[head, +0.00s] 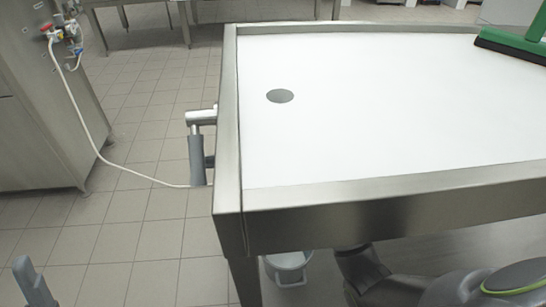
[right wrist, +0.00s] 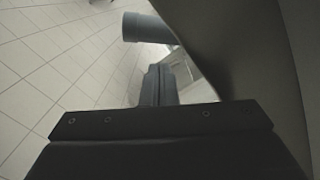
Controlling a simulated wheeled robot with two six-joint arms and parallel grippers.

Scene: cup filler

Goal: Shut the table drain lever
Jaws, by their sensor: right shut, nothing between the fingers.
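The drain lever (head: 196,155) is on the left side of the steel table (head: 340,215). Its grey grip hangs down from a metal bracket near the edge. In the right wrist view, a grey cylinder that looks like this grip (right wrist: 148,28) is beyond my right fingertips, with a gap between. My right gripper (right wrist: 158,72) is shut and empty, beside the dark table side. In the head view my right arm comes in low at the right; the table mostly hides its gripper. A grey finger of my left gripper (head: 32,282) shows at the lower left; its opening is unclear.
A round drain hole (head: 280,96) is in the white tabletop. A green squeegee (head: 515,42) lies at the far right corner. A grey bucket (head: 288,266) stands below the table. A white hose (head: 100,150) runs from the left cabinet (head: 40,110). Tiled floor is open left of the table.

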